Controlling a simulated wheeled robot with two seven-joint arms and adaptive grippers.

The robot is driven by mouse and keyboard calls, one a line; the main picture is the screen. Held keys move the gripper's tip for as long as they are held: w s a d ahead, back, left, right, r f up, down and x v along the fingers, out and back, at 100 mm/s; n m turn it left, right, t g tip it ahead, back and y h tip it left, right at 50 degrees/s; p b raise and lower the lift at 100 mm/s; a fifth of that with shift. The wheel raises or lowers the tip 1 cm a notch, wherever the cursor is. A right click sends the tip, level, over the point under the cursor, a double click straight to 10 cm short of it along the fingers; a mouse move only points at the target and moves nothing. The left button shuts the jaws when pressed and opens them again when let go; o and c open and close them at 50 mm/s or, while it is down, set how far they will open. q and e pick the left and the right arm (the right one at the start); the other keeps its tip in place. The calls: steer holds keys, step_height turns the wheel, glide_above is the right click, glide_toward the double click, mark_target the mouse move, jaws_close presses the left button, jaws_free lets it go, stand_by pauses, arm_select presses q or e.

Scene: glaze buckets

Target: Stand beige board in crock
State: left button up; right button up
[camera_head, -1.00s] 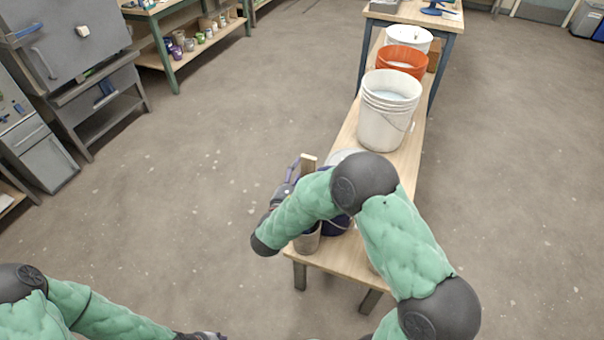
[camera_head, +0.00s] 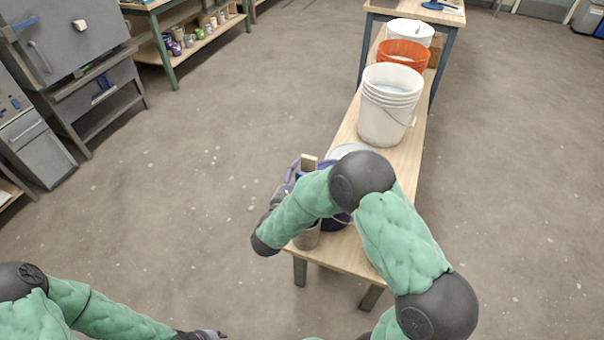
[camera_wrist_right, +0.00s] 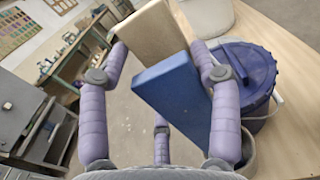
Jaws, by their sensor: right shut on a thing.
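The beige board (camera_wrist_right: 152,36) is between the purple fingertips of my right gripper (camera_wrist_right: 158,60), which is shut on it. In the head view, only the top of the beige board (camera_head: 309,162) shows, beside my right gripper (camera_head: 284,188). The crock (camera_head: 308,238) is a grey-beige pot at the near end of the bench, partly behind my right arm. A grey rim (camera_wrist_right: 249,158), likely the crock's, shows at the lower right of the wrist view. A blue board (camera_wrist_right: 178,92) slants between the fingers, its lower end hidden. My left gripper (camera_head: 205,335) is cut off at the bottom edge.
A dark blue lidded bucket (camera_wrist_right: 245,75) stands close beside the right gripper. Farther along the narrow bench (camera_head: 350,135) are a large white bucket (camera_head: 388,110), an orange bucket (camera_head: 402,56) and another white bucket (camera_head: 410,33). The floor left of the bench is clear.

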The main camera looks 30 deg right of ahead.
steer(key=shift+f, duration=0.15)
steer(key=o, duration=1.5)
steer(key=c, duration=0.5)
steer(key=shift+o, duration=0.2)
steer(key=shift+a, duration=0.1)
steer(key=p+v, duration=0.1)
steer(key=v, duration=0.7)
stand_by(0.6)
